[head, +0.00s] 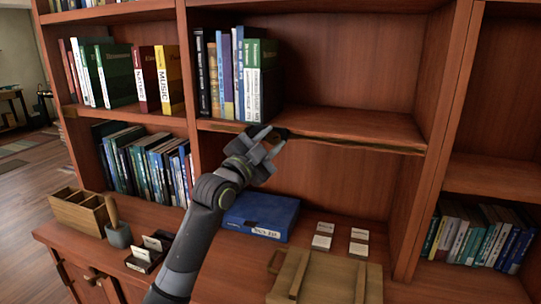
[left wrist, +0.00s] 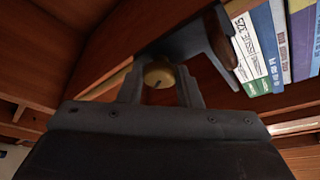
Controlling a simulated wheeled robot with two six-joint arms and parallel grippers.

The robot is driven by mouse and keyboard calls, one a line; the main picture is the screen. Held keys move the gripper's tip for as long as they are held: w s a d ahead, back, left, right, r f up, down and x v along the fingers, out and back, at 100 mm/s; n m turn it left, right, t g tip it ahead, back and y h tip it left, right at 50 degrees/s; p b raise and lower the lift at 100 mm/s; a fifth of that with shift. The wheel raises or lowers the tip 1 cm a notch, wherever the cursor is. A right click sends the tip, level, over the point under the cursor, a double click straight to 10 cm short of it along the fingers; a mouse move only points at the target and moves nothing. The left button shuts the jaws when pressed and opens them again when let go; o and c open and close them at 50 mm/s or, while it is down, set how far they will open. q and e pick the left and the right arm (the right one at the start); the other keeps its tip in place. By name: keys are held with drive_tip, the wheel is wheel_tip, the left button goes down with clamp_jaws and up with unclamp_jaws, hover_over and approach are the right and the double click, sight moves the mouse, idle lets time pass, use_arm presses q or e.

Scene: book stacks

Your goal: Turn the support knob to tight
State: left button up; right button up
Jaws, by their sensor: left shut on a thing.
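The support knob (left wrist: 158,75) is a small round brass-coloured piece under the shelf board, seen in the left wrist view between my fingers. My left gripper (head: 272,137) is at the front edge of the middle shelf (head: 345,127), just right of the upright books; its fingers also show in the left wrist view (left wrist: 158,88). It is shut on the knob. In the head view the gripper hides the knob, and I cannot tell how far it is turned. My right gripper is not in view.
Upright books (head: 245,75) stand on the shelf just left of and behind my gripper. Below are a blue box (head: 260,216), a wooden crate (head: 318,277), small card holders (head: 322,242) and a grey pot (head: 118,236) on the counter. The shelf's right half is empty.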

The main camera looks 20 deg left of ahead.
use_arm(q)
drive_tip(key=shift+a+f+m+g+h+b, duration=0.1)
drive_tip(key=shift+m+g+h+b, duration=0.4)
drive_tip(key=shift+m, duration=0.7)
drive_tip(key=m+g+b, duration=0.1)
drive_tip(key=m, duration=0.3)
drive_tip(key=m+g, duration=0.1)
drive_tip(key=shift+r+m, duration=0.25)
drive_tip(key=shift+m, duration=0.15)
drive_tip(key=shift+r+m+g+y+p, duration=0.1)
drive_tip(key=shift+m+g+y+p, duration=0.45)
drive_tip(key=shift+m, duration=1.25)
drive_tip(key=shift+g+h, duration=0.25)
drive_tip(key=o, duration=1)
drive_tip(key=shift+s, duration=0.1)
